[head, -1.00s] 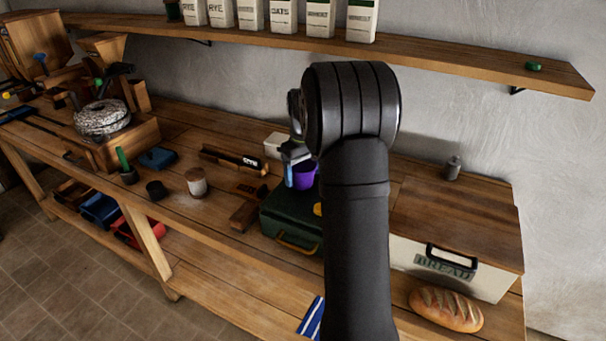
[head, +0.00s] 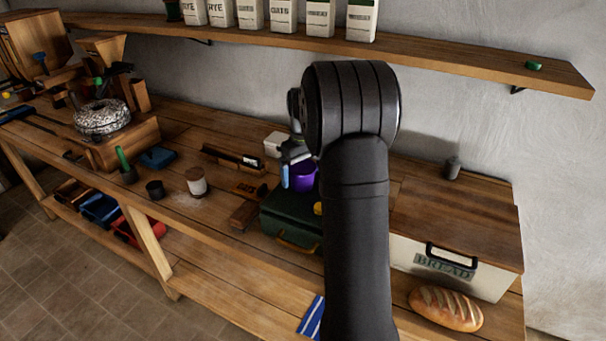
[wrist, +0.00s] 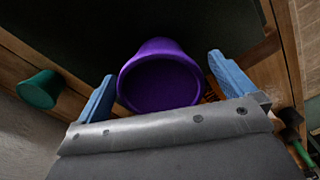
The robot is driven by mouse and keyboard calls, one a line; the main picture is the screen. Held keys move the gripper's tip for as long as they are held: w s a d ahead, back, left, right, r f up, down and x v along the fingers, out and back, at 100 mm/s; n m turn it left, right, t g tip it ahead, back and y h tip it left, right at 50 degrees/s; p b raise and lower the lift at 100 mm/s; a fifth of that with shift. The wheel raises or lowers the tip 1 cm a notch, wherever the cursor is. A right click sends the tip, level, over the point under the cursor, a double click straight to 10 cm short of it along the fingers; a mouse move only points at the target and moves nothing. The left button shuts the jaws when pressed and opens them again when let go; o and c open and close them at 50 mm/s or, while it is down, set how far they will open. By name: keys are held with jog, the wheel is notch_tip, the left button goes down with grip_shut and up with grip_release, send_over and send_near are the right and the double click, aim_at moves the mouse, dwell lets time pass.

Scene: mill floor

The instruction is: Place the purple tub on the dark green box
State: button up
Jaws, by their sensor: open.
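The purple tub (head: 303,178) stands on the lid of the dark green box (head: 283,212), as far as the head view shows. In the wrist view the tub (wrist: 160,78) sits between the two blue fingertips, with small gaps on both sides. My gripper (wrist: 160,90) is open around the tub; one blue finger also shows beside the tub in the head view. The green box is the dark surface (wrist: 110,30) behind the tub in the wrist view. My arm hides the tub's right side and the box's right part in the head view.
A bread bin (head: 450,268) and a loaf (head: 446,309) are right of my arm. A wooden block (head: 243,216), a jar (head: 196,182) and a small white box (head: 275,144) are near the green box. A shelf (head: 440,60) runs above.

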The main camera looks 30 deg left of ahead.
aim_at(303, 167)
notch_tip(303, 167, up, 11)
dwell(0.3)
notch_tip(303, 167, down, 12)
jog(key=shift+w+r, duration=0.1)
jog(key=shift+r, duration=1.75)
